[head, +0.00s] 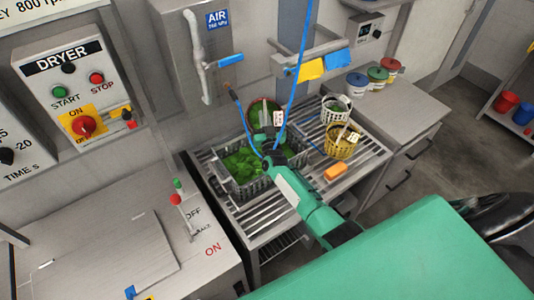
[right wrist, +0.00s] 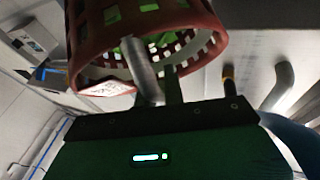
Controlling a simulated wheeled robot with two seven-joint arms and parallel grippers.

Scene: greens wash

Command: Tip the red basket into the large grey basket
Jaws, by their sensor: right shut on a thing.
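The red basket (head: 254,108) is behind the large grey basket in the head view, partly hidden by my right gripper (head: 267,134). The right wrist view shows its red lattice wall (right wrist: 88,40) close up, with green pieces visible through the openings. My right gripper (right wrist: 160,88) is shut on the red basket at its edge. The large grey basket (head: 262,186) stands on the slatted rack and holds green leaves (head: 240,163). My right arm covers part of it. I cannot tell exactly how far the red basket is tilted. My left gripper is not in view.
A white basket (head: 332,115) and a yellow basket (head: 339,150) stand on the rack's right side, near an orange block (head: 335,172). Blue hoses hang down close to my right gripper. Lidded tubs (head: 377,76) sit on the counter behind. The dryer bench (head: 110,245) is at left.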

